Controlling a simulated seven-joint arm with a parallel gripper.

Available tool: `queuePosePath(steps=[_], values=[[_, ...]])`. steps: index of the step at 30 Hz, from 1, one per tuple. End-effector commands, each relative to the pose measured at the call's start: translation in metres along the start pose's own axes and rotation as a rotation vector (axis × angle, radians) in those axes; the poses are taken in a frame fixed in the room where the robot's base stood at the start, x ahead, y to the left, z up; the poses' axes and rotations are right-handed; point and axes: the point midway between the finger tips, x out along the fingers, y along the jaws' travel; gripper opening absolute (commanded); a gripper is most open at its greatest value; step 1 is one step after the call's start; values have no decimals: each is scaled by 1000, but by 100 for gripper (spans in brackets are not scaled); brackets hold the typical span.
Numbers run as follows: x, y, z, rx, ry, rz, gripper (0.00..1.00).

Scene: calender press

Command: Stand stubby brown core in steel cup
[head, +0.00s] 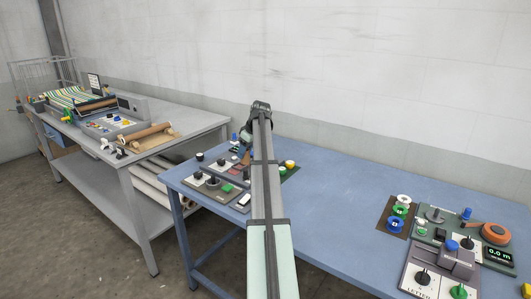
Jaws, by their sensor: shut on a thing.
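My gripper (246,142) is over the left part of the blue table, partly hidden behind my own arm. A small brown piece (246,157), which looks like the stubby brown core, shows just below the jaws, and the gripper is shut on it. The core looks slightly tilted; its lower end is close to the panels, and I cannot tell whether it touches anything. I cannot make out the steel cup for sure; it may be hidden behind my arm.
Control panels with knobs (212,182) crowd the blue table's left end. Coloured spools (396,225) and a panel with an orange reel (495,233) stand at the right. The blue table's middle (340,200) is clear. A grey bench (190,122) with rolls stands left.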

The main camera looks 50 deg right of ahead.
Motion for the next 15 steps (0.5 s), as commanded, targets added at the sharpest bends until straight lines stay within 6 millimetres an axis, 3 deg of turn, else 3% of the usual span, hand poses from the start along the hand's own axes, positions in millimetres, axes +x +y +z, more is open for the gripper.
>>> queuePosePath(steps=[1, 6, 15], values=[[5, -16, -16, -24, 1, -8, 19], [19, -60, -57, -90, 0, -26, 19], [31, -112, -97, -133, -6, -22, 19]])
